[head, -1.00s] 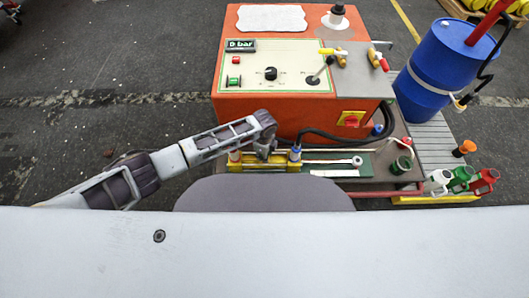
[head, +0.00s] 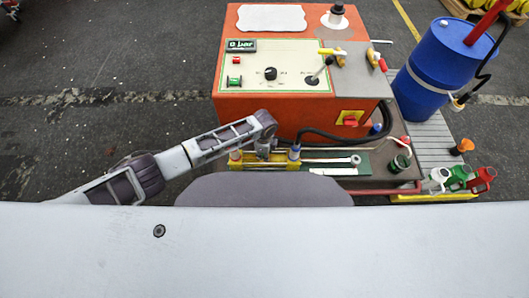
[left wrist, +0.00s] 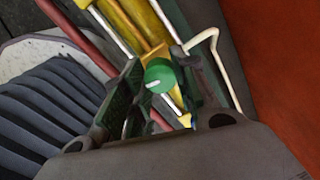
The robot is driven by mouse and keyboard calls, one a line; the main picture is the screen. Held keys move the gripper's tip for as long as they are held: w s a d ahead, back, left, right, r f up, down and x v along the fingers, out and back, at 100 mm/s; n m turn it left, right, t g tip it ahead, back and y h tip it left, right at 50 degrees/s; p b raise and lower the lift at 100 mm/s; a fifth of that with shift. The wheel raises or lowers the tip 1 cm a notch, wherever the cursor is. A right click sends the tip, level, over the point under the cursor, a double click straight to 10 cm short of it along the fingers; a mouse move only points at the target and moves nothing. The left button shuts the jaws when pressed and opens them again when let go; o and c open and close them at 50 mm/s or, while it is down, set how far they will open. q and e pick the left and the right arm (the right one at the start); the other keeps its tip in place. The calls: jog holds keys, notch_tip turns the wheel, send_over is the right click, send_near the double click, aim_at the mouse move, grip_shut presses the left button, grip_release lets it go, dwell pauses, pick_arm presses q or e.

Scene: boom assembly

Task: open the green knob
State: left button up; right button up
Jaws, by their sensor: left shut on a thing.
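The green knob (left wrist: 160,75) has a white mark on its face and sits on a yellow block (left wrist: 125,22), seen in the left wrist view. My left gripper (left wrist: 163,92) has its dark fingers on either side of the knob and is shut on it. In the head view my left gripper (head: 263,153) is at the yellow block (head: 238,163) on the low bench in front of the orange machine. The knob is hidden there behind the gripper. My right gripper is not in view.
An orange machine (head: 290,108) with a control panel and a red switch (head: 351,123) stands behind the gripper. A black hose (head: 335,139) runs close to its right. A blue barrel (head: 437,68) and white, green and red handles (head: 459,178) are farther right.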

pick_arm(q)
jog(key=shift+a+f, duration=0.1)
jog(key=o, duration=1.1)
jog(key=shift+c, duration=0.2)
jog(key=shift+r, duration=0.2)
notch_tip(320, 180, up, 12)
jog(key=shift+f, duration=0.15)
jog(key=shift+s, duration=0.15)
